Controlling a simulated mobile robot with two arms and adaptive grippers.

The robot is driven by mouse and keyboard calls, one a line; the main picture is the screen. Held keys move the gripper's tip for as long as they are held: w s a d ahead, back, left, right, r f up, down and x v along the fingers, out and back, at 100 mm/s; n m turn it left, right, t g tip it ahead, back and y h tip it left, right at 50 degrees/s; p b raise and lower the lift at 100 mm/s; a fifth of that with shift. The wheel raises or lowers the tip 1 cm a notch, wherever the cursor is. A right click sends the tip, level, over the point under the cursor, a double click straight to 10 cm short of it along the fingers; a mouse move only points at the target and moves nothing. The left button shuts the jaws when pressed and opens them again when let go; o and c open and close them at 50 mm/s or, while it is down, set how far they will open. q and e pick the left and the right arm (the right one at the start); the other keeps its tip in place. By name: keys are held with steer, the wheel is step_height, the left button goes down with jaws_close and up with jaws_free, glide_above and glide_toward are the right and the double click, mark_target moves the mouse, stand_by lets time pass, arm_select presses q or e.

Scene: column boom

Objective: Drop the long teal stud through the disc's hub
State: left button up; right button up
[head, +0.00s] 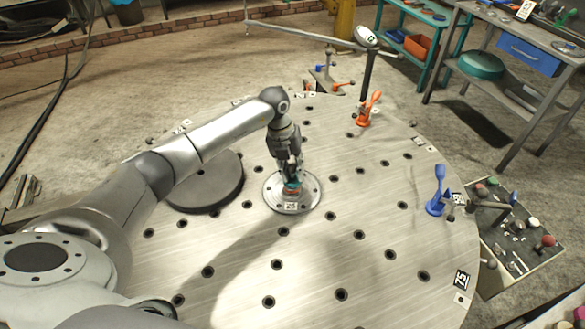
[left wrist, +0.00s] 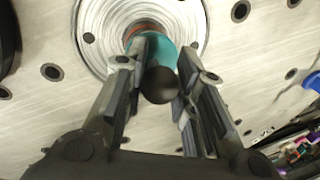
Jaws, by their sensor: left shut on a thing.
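The silver disc (head: 277,202) lies flat on the round table, with its centre under my left gripper. It also shows in the wrist view (left wrist: 92,25), with a reddish ring around its hub. My left gripper (head: 291,178) points down and is shut on the teal stud (head: 293,187). In the wrist view the teal stud (left wrist: 151,50) has a dark rounded end between the fingers (left wrist: 160,85). Its far end overlaps the hub; I cannot tell whether it is inside the hole or just above it. My right gripper is not in view.
The perforated round metal table (head: 375,270) is mostly clear at the front. A dark round plate (head: 208,188) lies left of the disc. An orange clamp (head: 369,110) and a blue clamp (head: 438,195) stand near the right edge. A tray of small parts (head: 520,240) is beyond it.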

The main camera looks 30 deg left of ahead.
arm_select(q)
steer(key=shift+f+b, duration=0.35)
steer(key=shift+f, duration=0.4)
stand_by(1.8)
steer(key=o, duration=0.7)
steer(key=shift+o, duration=0.2)
steer(key=shift+r, duration=0.15)
steer(key=shift+r+p, duration=2.85)
steer(key=shift+r, duration=0.8)
steer(key=shift+o, duration=0.2)
